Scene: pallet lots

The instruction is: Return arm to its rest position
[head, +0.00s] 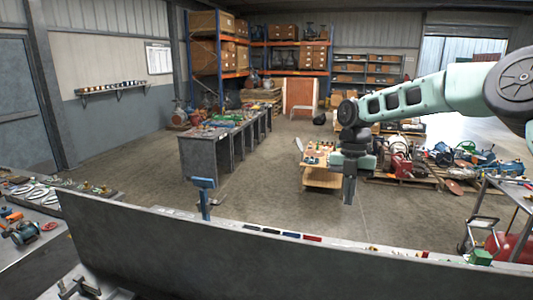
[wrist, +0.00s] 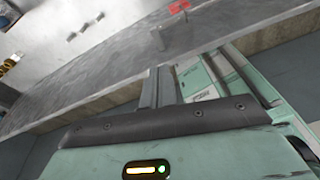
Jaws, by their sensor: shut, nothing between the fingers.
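My arm reaches in from the right side of the head view, its pale green links stretched out to the left and the wrist bent down. My gripper (head: 349,190) points downward in the air beyond the grey panel. Its fingers are together and hold nothing. In the wrist view my gripper (wrist: 161,85) shows as two dark fingers side by side, closed, with a grey surface beyond them.
A long grey panel (head: 200,238) crosses the foreground. A workbench (head: 205,155) with parts stands at mid left, and a small wooden table (head: 320,178) is behind my gripper. Machinery on pallets (head: 405,168) and a trolley (head: 500,210) are at right. Open floor (head: 270,195) lies between.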

